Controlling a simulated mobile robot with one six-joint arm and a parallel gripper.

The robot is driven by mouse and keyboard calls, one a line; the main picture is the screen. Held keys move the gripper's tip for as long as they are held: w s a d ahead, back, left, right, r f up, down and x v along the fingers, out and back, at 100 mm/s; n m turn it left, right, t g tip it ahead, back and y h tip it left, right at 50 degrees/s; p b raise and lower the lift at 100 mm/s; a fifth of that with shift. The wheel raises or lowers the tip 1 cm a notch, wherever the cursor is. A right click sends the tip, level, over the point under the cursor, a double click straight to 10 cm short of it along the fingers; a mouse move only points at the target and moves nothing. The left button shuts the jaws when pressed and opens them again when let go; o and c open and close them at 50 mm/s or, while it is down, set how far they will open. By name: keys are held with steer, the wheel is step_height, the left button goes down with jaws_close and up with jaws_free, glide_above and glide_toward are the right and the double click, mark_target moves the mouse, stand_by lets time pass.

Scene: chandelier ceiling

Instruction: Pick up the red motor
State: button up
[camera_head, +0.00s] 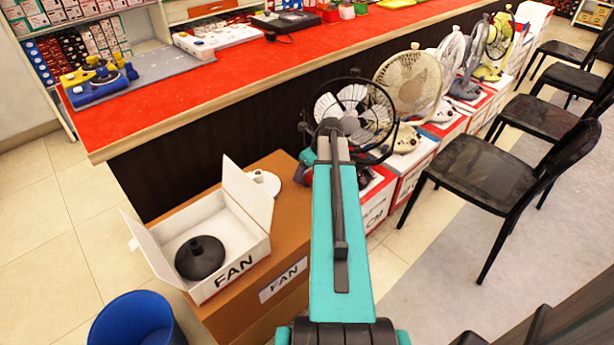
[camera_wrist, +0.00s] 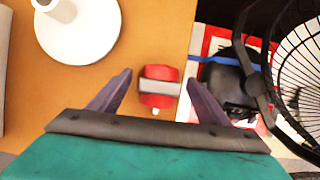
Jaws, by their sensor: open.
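The red motor (camera_wrist: 160,98) is a small red cylinder with a grey band around its middle. In the wrist view it lies on the brown cardboard surface (camera_wrist: 158,30), near the right edge. My gripper (camera_wrist: 159,77) is open, with one dark finger on each side of the motor and a visible gap to both. The motor appears between the fingers in the picture; I cannot tell the height gap. In the head view my arm hides most of this spot, and the motor cannot be clearly made out.
A white round base (camera_wrist: 80,28) with a stem stands left of the motor. An open white FAN box (camera_head: 228,270) holding a black base (camera_head: 200,257) sits on the brown box. Several fans, including a black-caged one (camera_head: 355,115), stand to the right, beside the red counter (camera_head: 230,85).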

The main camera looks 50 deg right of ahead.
steer(key=shift+c, duration=0.4)
steer(key=c, duration=1.5)
steer(key=shift+r, duration=0.15)
steer(key=shift+r+p, duration=0.65)
steer(key=shift+r, duration=4.25)
